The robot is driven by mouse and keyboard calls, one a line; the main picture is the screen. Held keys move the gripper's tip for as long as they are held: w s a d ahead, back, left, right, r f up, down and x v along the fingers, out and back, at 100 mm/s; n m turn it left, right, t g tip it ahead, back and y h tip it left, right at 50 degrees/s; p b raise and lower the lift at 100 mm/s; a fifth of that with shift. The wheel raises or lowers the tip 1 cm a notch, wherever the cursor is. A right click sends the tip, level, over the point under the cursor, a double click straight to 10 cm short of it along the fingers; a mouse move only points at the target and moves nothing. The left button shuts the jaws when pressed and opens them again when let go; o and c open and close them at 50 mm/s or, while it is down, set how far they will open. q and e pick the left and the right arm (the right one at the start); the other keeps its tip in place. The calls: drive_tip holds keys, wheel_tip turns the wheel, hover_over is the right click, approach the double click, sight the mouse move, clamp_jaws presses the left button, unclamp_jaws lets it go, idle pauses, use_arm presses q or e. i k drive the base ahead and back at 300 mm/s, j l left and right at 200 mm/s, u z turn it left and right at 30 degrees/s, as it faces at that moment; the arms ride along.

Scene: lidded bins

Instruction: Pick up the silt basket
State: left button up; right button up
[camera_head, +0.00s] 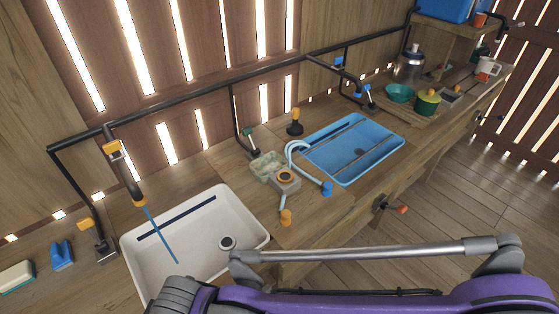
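I cannot tell for sure which thing is the silt basket. A small round drain piece (227,242) with a dark centre sits in the floor of the white sink (252,213). A pale greenish open container (267,165) stands on the counter between the two sinks, and a grey block with a round orange-brown top (285,178) is beside it. My own purple and grey arm parts cross the bottom of the view, in front of the counter's lower edge. Neither gripper shows.
A blue basin (350,172) is set in the counter right of the white sink. A dark pipe (210,88) runs along the slatted wall, with taps hanging over the sinks. A kettle (410,66), bowl (398,93) and green pot (427,103) stand farther right. The floor at right is clear.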

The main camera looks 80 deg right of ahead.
sight(261, 169)
drive_tip(key=k+l, duration=0.15)
drive_tip(key=l, duration=0.25)
drive_tip(key=k+l, duration=0.15)
drive_tip(key=l, duration=0.25)
drive_tip(key=k+l, duration=0.1)
drive_tip(key=l, duration=0.3)
drive_tip(key=k+l, duration=0.15)
drive_tip(key=l, duration=0.2)
drive_tip(key=k+l, duration=0.15)
drive_tip(key=l, duration=0.25)
drive_tip(key=k+l, duration=0.15)
drive_tip(key=l, duration=0.25)
